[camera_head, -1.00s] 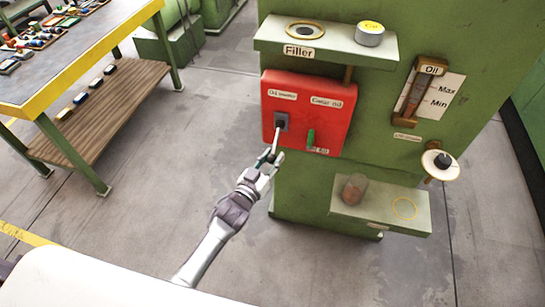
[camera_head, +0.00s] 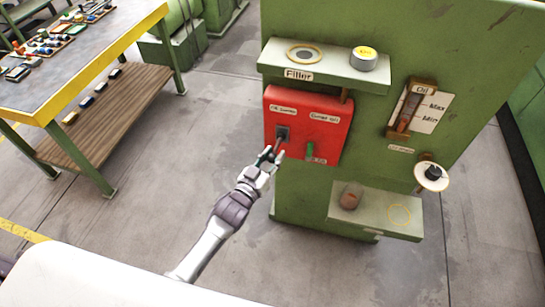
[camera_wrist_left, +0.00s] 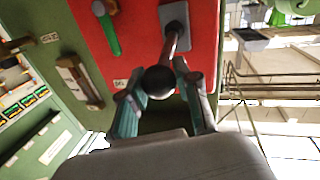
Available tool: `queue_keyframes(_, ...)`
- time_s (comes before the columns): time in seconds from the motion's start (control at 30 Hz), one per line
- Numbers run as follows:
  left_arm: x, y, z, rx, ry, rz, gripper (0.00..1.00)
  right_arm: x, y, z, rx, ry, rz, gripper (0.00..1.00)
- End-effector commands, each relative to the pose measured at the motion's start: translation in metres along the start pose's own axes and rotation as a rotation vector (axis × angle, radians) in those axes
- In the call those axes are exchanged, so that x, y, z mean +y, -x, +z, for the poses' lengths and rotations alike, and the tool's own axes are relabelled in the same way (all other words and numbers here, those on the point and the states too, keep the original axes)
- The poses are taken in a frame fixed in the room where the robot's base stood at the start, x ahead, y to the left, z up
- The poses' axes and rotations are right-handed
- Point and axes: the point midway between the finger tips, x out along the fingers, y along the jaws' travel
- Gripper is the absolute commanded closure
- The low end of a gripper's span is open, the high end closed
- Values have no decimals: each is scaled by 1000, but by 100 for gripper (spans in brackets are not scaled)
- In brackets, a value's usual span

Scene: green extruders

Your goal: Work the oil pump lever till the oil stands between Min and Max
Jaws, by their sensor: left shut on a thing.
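The oil pump lever stands out from a dark slot plate (camera_head: 283,133) on the red panel (camera_head: 330,109). In the left wrist view the lever (camera_wrist_left: 171,43) ends in a dark ball knob (camera_wrist_left: 159,82). My left gripper (camera_head: 270,157) is shut on it, with one finger on each side of the knob. The oil gauge (camera_head: 409,107) sits upper right of the panel, beside a white plate (camera_head: 433,112) with Max above Min. Brown oil shows low in its tube, around or below Min; the exact level is too small to tell. My right gripper is not in view.
A short green lever (camera_head: 310,150) is on the same panel, right of the pump lever. A lower shelf (camera_head: 375,213) and a round dial (camera_head: 432,175) are at right. A workbench (camera_head: 85,65) stands at left.

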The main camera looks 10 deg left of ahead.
Motion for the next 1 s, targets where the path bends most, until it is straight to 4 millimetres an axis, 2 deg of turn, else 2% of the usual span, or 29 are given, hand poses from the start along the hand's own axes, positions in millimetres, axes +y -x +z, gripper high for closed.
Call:
queue_keyframes(0.03,1,-3,-14,19,-2,3,100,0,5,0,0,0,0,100)
queue_keyframes(0.2,1,-6,-20,19,-1,3,100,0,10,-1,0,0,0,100)
queue_keyframes(1.0,0,-8,-24,18,-2,2,100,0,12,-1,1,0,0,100)
